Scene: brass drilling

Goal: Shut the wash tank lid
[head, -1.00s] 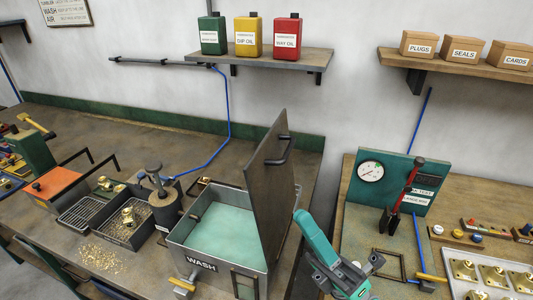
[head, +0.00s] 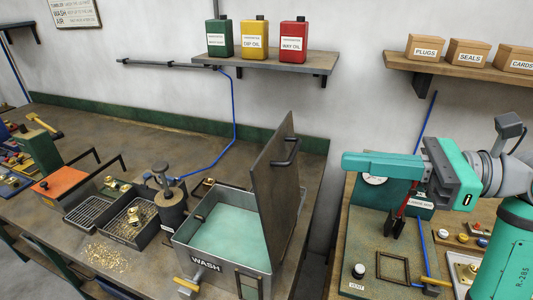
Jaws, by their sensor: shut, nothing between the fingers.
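The wash tank (head: 222,276) is a grey metal box marked WASH, with pale green liquid inside. Its dark lid (head: 268,190) stands open, nearly upright and tilted a little, along the tank's right side. A dark bar handle (head: 286,151) is on the lid's right-hand face. My gripper (head: 345,165) is teal and grey, and its fingers are shut with nothing between them. It points left, to the right of the lid and at about the handle's height in the picture, with a visible gap between them.
A gauge panel (head: 420,212) stands behind my gripper on the right bench, partly hidden. A shelf with cans (head: 265,60) is on the wall above the lid. A dark pump-topped canister (head: 170,212) stands left of the tank. A gap separates the two benches.

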